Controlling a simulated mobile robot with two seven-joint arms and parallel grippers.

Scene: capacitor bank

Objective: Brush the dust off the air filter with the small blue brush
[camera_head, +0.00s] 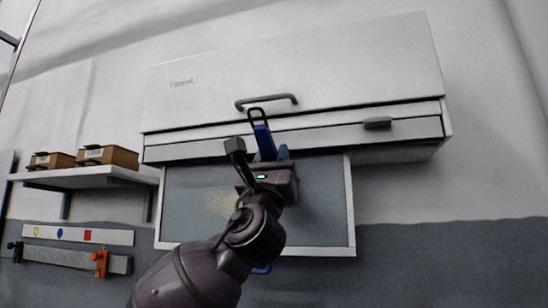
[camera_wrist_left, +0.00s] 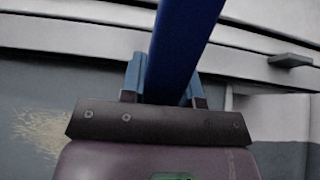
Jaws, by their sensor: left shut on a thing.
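My left gripper (camera_head: 268,155) is shut on the small blue brush (camera_head: 262,132), in front of the upper part of the air filter. The brush's looped handle end points up toward the cabinet's dark handle. In the left wrist view the brush (camera_wrist_left: 182,45) stands between the two fingers (camera_wrist_left: 163,80). Its bristles are not visible. The air filter (camera_head: 325,200) is a grey panel in a white frame under the cabinet. A pale dust patch (camera_head: 221,204) lies on its left half, left of my gripper, and also shows in the left wrist view (camera_wrist_left: 42,130). My right gripper is not in view.
The white cabinet (camera_head: 300,70) overhangs the filter, with a dark handle (camera_head: 266,101) and a drawer latch (camera_head: 377,123) protruding. At left, a shelf (camera_head: 90,177) carries brown boxes (camera_head: 110,155); a rail (camera_head: 75,260) with an orange clip hangs below. The right wall is clear.

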